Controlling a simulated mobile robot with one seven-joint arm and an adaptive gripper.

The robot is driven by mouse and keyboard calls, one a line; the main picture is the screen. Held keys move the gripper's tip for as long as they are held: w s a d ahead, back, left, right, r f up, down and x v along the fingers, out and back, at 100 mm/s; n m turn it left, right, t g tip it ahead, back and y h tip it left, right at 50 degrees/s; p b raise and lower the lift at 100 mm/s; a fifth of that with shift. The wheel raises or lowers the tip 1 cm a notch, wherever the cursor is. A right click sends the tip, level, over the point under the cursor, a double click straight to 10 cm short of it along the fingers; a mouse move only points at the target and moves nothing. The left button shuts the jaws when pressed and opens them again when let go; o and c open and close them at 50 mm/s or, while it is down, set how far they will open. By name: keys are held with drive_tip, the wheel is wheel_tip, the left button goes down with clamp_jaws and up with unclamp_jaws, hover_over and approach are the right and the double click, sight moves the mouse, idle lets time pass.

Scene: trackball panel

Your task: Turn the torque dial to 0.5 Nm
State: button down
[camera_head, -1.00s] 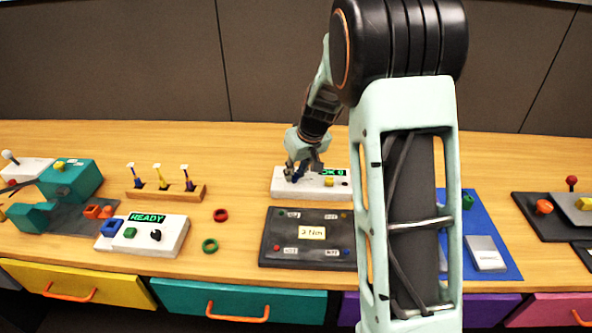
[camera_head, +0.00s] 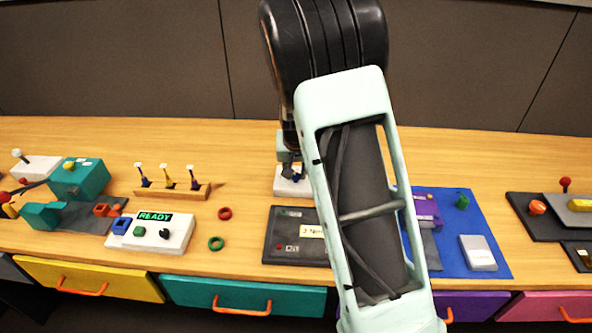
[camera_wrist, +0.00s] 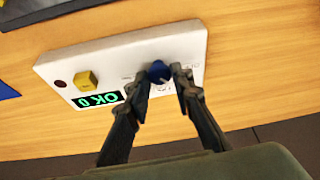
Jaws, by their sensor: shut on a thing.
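A white panel (camera_wrist: 120,66) fills the middle of the wrist view. On it are a blue dial (camera_wrist: 158,68), a yellow button (camera_wrist: 86,80), a dark red lamp (camera_wrist: 60,83) and a display (camera_wrist: 97,99) with green text reading "OK 0", seen upside down. My gripper (camera_wrist: 160,76) is shut on the blue dial, one finger on each side. The dial's scale marks are mostly hidden or too small to read. In the head view my arm covers most of the panel (camera_head: 282,188), and my gripper (camera_head: 291,172) is at its left part.
A dark board (camera_head: 285,235) with a "2 Nm" card lies in front of the panel, partly behind my arm. A red ring (camera_head: 225,213) and a green ring (camera_head: 216,243) lie to its left, beside the READY box (camera_head: 180,232). A blue mat (camera_head: 490,220) is at right.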

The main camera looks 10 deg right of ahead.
drive_tip(key=c, duration=1.7)
unclamp_jaws()
drive_tip(key=v, duration=1.2)
drive_tip(key=shift+w, duration=0.1)
